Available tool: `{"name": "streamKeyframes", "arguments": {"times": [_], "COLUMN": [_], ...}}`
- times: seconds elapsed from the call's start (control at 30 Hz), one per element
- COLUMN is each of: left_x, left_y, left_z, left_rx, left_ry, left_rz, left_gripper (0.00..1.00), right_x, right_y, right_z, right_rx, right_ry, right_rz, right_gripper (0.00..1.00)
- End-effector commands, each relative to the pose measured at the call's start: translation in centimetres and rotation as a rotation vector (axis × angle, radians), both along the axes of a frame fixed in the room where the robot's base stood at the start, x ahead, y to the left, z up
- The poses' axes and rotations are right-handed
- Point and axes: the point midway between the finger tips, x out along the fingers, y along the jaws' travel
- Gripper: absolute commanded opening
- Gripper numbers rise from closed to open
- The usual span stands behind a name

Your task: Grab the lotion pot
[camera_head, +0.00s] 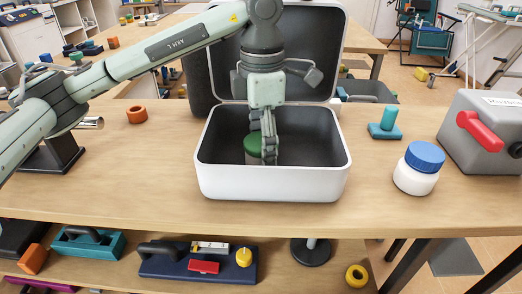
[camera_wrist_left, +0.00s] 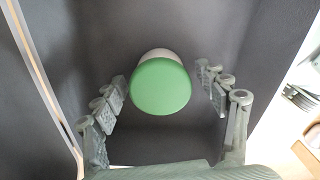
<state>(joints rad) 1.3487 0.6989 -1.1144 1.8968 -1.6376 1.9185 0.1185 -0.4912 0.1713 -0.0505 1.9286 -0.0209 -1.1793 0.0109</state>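A small pot with a green lid (camera_head: 251,146), seemingly the lotion pot, stands inside the open white case (camera_head: 272,186). Its green lid (camera_wrist_left: 160,87) and part of its pale body show in the left wrist view. My left gripper (camera_head: 268,150) reaches straight down into the case, next to the pot. In the left wrist view my left gripper (camera_wrist_left: 163,95) is open, its fingers spread to either side of the pot, with gaps on both sides. Part of the pot is hidden behind the fingers in the head view. My right gripper is in neither view.
A white jar with a blue lid (camera_head: 417,168) stands right of the case. Behind it are a teal stamp-like object (camera_head: 386,124) and a grey box with a red handle (camera_head: 486,130). The case walls surround my gripper closely.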

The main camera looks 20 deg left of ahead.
Motion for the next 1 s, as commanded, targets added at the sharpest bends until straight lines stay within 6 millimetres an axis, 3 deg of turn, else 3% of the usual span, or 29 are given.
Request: {"name": "streamKeyframes", "arguments": {"times": [0.07,0.37,0.77,1.0], "left_x": [0.0,0.0,0.1,-0.4], "left_y": [0.0,0.0,0.0,0.0], "left_z": [0.0,0.1,0.9,4.6], "left_rx": [0.000,0.000,-0.001,-0.001], "left_ry": [0.000,0.000,-0.003,-0.005], "left_rz": [0.000,0.000,0.001,-0.001], "left_gripper": [0.59,0.22,0.21,0.21], "right_x": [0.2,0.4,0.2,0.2], "right_y": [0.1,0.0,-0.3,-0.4], "right_z": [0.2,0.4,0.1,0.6], "right_rx": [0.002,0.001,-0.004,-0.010], "right_ry": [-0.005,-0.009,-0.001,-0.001], "right_rz": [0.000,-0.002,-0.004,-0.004], "right_gripper": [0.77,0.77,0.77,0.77]}}
